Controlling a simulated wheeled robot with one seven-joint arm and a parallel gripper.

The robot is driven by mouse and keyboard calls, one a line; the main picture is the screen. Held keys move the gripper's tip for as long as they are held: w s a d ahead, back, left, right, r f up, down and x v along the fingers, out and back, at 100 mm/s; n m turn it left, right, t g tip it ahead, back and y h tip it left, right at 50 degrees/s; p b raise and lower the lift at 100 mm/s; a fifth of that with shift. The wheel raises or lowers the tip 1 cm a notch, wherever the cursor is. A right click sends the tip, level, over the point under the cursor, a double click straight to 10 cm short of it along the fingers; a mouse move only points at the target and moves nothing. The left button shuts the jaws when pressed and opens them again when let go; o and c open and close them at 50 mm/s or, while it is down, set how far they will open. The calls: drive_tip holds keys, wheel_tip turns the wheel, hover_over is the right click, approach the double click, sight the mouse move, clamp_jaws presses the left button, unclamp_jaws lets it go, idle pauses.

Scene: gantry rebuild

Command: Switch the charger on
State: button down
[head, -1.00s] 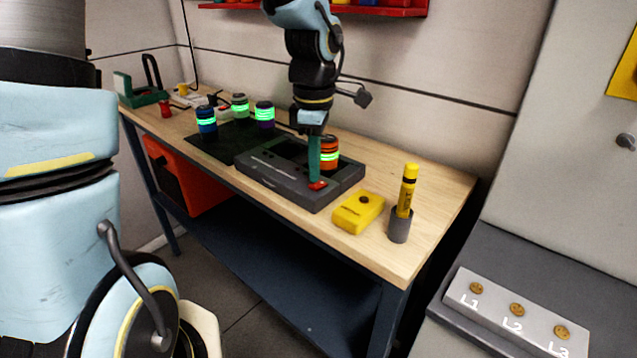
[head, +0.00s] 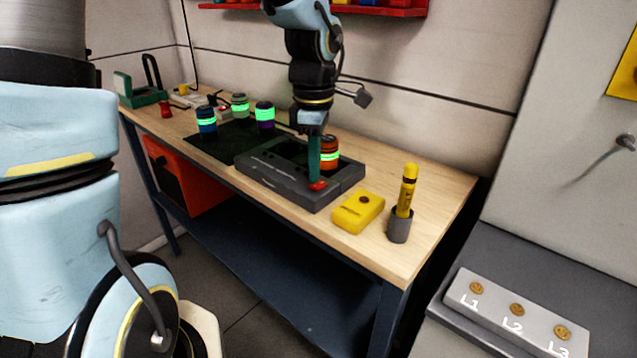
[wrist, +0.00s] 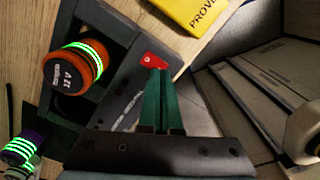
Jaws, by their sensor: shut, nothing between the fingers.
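The charger (head: 285,190) is a dark grey unit on the workbench, with recessed bays. A red switch (head: 318,186) sits at its front corner; it also shows in the wrist view (wrist: 153,59). An orange battery (head: 329,152) with green glowing bands stands in one bay; its end reads 12 V in the wrist view (wrist: 70,72). My gripper (head: 315,178) has green fingers, shut and empty, pointing down at the red switch. In the wrist view its tips (wrist: 161,72) are right at the switch's edge; I cannot tell whether they touch. The switch's position is unclear.
A yellow box (head: 358,212) and a yellow marker in a grey holder (head: 399,227) stand right of the charger. Several glowing batteries stand on and near a dark mat (head: 210,146) to the left. A labelled L1, L2, L3 panel (head: 500,325) is at lower right.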

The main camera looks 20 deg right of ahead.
sight(315, 186)
drive_tip(key=shift+f+b, duration=0.75)
drive_tip(key=shift+f, duration=0.15)
idle(0.5)
drive_tip(key=shift+r, duration=0.1)
drive_tip(key=shift+r+p, duration=2.6)
drive_tip(key=shift+r, duration=0.9)
drive_tip(key=shift+f, duration=0.1)
drive_tip(key=a+f+m, duration=0.1)
drive_tip(key=a+m, duration=0.5)
drive_tip(key=a, duration=0.6)
drive_tip(key=w+a+f+m+t, duration=0.1)
drive_tip(key=a+f+m, duration=0.1)
drive_tip(key=a+m, duration=0.5)
drive_tip(key=a, duration=0.6)
drive_tip(key=shift+w+a+f+t, duration=0.15)
drive_tip(key=shift+a+f+t, duration=0.05)
drive_tip(key=shift+f+t, duration=0.1)
